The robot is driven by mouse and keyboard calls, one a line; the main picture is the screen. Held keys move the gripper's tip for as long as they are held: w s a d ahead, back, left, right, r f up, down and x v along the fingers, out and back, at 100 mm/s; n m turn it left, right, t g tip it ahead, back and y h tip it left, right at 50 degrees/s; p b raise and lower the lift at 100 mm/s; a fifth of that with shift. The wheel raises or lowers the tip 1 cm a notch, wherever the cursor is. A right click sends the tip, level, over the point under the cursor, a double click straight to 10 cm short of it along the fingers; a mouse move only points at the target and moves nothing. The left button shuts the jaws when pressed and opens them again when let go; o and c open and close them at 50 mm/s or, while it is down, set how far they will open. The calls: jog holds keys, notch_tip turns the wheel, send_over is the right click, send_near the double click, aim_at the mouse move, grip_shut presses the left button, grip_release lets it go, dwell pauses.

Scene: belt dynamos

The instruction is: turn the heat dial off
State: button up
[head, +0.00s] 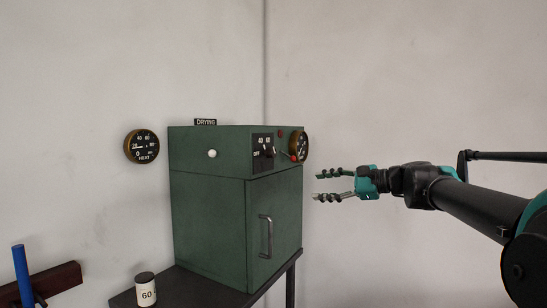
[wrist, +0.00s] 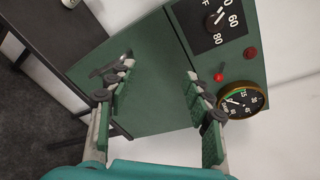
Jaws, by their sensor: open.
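The heat dial (head: 263,153) is a dark knob on a black plate marked OFF, 40 and 60, high on the front of a green cabinet. In the wrist view the dial (wrist: 209,21) is near the top edge, with 60 and 80 readable; its exact setting is hard to tell. My gripper (head: 317,187) is open and empty, to the right of the cabinet and lower than the dial. In the wrist view my gripper's fingers (wrist: 160,75) are spread over the cabinet's front, apart from the dial.
The green cabinet (head: 208,215) stands on a dark table (head: 208,286). A red-tipped lever (wrist: 218,77), a red button (wrist: 250,53) and a brass-rimmed gauge (wrist: 242,100) are beside the dial. The door has a metal handle (head: 266,236). A HEAT gauge (head: 142,146) hangs on the wall.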

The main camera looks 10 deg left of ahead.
notch_tip(320, 180, up, 8)
jog(key=w+m+y, duration=0.1)
jog(key=m+y, duration=0.1)
send_near(274, 153)
jog(key=shift+t, duration=0.4)
jog(key=x, duration=1)
jog(key=shift+a, duration=0.2)
jog(key=shift+c, duration=0.3)
jog(key=c, duration=1.1)
